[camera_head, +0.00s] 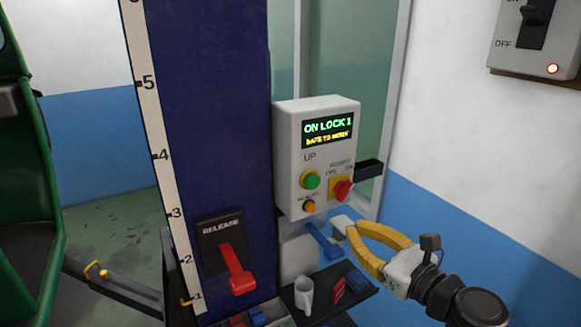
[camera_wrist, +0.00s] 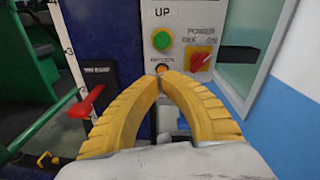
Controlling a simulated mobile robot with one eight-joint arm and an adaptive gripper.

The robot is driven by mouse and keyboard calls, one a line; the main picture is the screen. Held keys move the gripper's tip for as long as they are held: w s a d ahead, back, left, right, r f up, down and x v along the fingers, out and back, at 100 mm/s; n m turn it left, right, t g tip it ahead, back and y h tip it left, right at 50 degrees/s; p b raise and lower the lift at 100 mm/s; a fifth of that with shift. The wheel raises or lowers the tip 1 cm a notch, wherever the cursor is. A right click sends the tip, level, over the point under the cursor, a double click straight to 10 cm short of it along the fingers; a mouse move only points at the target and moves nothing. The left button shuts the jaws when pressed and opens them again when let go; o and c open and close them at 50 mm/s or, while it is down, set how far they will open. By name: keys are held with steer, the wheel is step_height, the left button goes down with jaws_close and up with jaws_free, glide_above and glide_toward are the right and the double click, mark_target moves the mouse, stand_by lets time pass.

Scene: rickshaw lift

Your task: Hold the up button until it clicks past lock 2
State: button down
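The grey control box (camera_head: 291,150) hangs on the dark blue post. Its display (camera_head: 327,130) reads "ON LOCK 1" in green, with "SAFE TO WORK" in yellow below. The round green up button (camera_head: 311,179) sits under the label UP; it also shows in the wrist view (camera_wrist: 162,40). My gripper (camera_head: 349,228), with yellow ribbed fingers, is to the lower right of the box in the head view. Its fingertips (camera_wrist: 163,77) come together and hold nothing visible. In the wrist view they lie below the green button, apart from it.
A small orange button (camera_head: 309,206) is below the green one, and a red power switch (camera_head: 341,190) beside it. A red release lever (camera_head: 238,275) is on the post, next to a numbered scale (camera_head: 155,130).

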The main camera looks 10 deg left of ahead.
mark_target(312, 186)
steer(key=shift+w+a+r+m+t, duration=0.15)
steer(key=shift+r+m+t, duration=0.1)
steer(key=shift+r+m, duration=0.25)
steer(key=shift+w+a+r+m+t, duration=0.15)
steer(key=shift+r+m+t, duration=0.15)
steer(key=shift+m, duration=0.3)
steer(key=x, duration=1.4)
steer(key=shift+s+a, duration=0.1)
steer(key=shift+a, duration=0.05)
